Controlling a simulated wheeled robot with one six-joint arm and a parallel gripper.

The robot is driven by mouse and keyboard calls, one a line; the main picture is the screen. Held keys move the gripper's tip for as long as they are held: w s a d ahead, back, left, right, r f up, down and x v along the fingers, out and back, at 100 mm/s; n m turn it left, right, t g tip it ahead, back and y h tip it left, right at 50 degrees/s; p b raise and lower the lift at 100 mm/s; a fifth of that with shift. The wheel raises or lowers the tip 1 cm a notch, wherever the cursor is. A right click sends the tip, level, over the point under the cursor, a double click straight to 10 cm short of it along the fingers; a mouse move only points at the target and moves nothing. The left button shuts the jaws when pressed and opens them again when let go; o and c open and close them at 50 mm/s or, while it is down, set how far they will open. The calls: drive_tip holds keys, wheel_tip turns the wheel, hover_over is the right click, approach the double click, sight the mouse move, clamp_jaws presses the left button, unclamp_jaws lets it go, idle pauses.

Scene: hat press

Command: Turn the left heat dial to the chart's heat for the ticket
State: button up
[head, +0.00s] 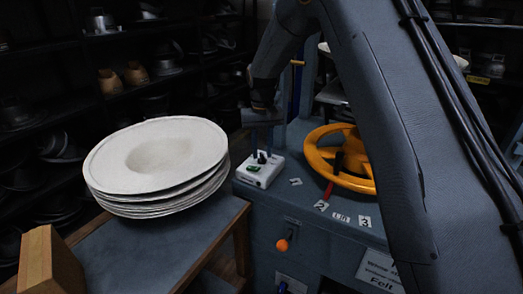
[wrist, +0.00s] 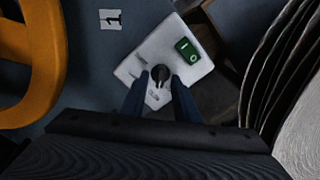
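A white control box (head: 258,170) sits on the blue press table, with a black dial knob (wrist: 160,74) and a green rocker switch (wrist: 187,50) on its top. Small marks around the knob are too small to read. My gripper (wrist: 159,78) points down at the box, with one blue finger on each side of the knob. A narrow gap seems to show between each finger and the knob, so it looks open around it. In the head view the fingers (head: 262,152) reach down to the box top. A sign (head: 381,270) with partly legible text, including "Felt", is on the press front.
A yellow-orange handwheel (head: 318,158) stands right of the box. An orange ball knob (head: 282,245) is on the front. Stacked pale felt discs (head: 160,183) lie on a side table at left, close to the box.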

sight(262, 154)
wheel_tip(262, 154, up, 8)
drive_tip(key=shift+f+b, duration=0.1)
drive_tip(key=shift+b, duration=0.75)
drive_tip(key=shift+s, duration=0.1)
